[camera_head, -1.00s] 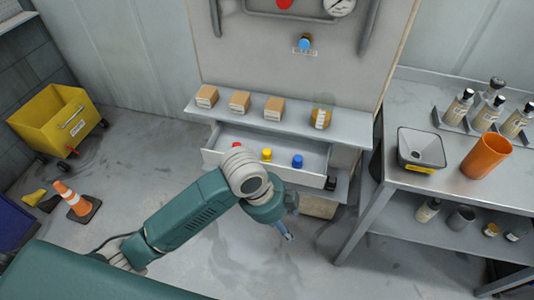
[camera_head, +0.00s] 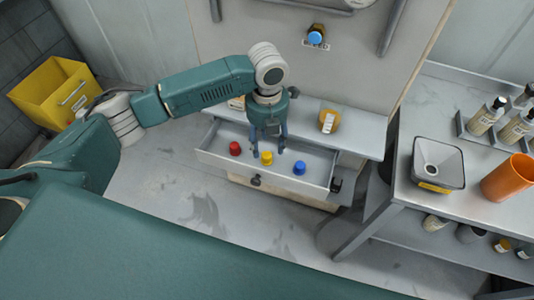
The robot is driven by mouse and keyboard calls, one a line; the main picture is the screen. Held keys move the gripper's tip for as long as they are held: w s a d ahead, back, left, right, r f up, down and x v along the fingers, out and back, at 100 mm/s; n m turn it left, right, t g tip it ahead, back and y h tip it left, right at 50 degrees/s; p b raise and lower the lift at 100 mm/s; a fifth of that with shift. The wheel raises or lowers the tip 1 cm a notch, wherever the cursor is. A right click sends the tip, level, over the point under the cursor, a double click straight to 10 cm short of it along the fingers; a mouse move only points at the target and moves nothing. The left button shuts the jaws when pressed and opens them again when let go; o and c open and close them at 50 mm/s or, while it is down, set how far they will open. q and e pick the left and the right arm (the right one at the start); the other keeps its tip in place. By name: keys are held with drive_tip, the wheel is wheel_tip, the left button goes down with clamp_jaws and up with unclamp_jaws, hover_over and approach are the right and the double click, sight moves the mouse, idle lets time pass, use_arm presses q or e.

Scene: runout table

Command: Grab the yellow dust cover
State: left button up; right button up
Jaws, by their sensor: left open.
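The yellow dust cover (camera_head: 266,159) stands in the open drawer (camera_head: 221,161), between a red cover (camera_head: 235,148) on its left and a blue cover (camera_head: 299,168) on its right. My left gripper (camera_head: 267,147) points down over the drawer, just above and behind the yellow cover in the picture. Its fingers are apart with nothing between them. I cannot tell whether it touches the cover. My right gripper is not in view.
A shelf (camera_head: 362,136) runs above the drawer and carries a small round jar (camera_head: 329,121); my arm hides most boxes there. At right, a metal table (camera_head: 455,205) holds a grey funnel tray (camera_head: 437,163), an orange cup (camera_head: 509,178) and several bottles. A yellow bin (camera_head: 55,92) stands far left.

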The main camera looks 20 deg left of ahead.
sight(266, 155)
use_arm(q)
drive_tip(key=shift+f, duration=0.5)
drive_tip(key=shift+w+f, duration=0.1)
drive_tip(key=shift+f, duration=0.25)
drive_tip(key=f+p, duration=0.2)
drive_tip(key=f, duration=0.2)
drive_tip(key=shift+a+f, duration=0.2)
drive_tip(key=shift+f, duration=0.3)
drive_tip(key=shift+w+f, duration=0.1)
drive_tip(key=shift+f, duration=0.05)
drive_tip(key=c, duration=0.9)
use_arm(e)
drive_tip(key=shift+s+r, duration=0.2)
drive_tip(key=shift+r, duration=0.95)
